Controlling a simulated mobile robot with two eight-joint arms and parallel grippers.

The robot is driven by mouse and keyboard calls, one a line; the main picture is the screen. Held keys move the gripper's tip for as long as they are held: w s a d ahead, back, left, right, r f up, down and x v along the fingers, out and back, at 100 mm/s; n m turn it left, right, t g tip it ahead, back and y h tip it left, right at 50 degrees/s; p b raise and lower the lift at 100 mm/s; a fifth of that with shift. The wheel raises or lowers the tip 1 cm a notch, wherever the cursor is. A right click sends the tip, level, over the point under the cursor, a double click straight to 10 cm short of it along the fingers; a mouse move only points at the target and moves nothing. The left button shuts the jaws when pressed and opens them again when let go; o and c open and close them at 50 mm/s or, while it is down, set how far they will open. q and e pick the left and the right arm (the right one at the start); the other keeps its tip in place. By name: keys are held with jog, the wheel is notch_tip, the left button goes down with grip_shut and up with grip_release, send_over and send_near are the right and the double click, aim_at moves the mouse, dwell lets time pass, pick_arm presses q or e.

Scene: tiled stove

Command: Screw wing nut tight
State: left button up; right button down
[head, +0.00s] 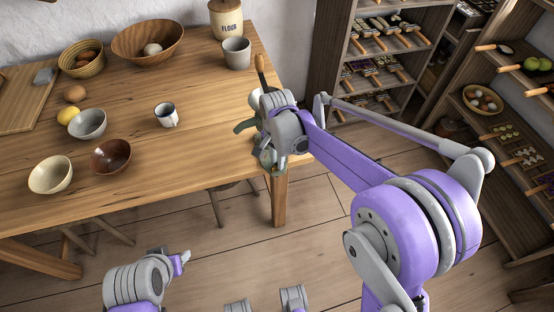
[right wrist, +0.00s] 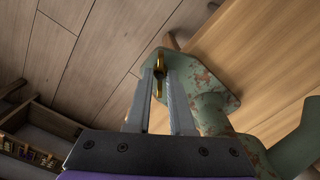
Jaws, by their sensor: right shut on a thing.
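A green, rust-worn metal device (right wrist: 222,75), which looks like a hand grinder with a clamp, stands at the right edge of the table. In the head view a green part of it (head: 244,126) shows beside my right arm, and the rest is mostly hidden. My right gripper (right wrist: 160,80) is shut on a small brass wing nut (right wrist: 160,63) beside the green clamp; it also shows in the head view (head: 269,160). The wing nut cannot be made out in the head view. My left gripper (head: 182,257) is low at the bottom left, away from the table; its opening is unclear.
The wooden table (head: 200,100) carries bowls, a lemon (head: 69,116), a small mug (head: 166,114), a larger cup (head: 236,53) and a flour jar (head: 226,18). Shelves (head: 375,50) with goods stand at the right.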

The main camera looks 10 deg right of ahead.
jog(key=shift+w+m, duration=0.1)
jog(key=shift+m, duration=0.3)
dwell(0.6)
jog(key=c, duration=1)
grip_release()
notch_tip(320, 180, up, 11)
jog(key=shift+f+p, duration=0.15)
jog(key=shift+p, duration=0.45)
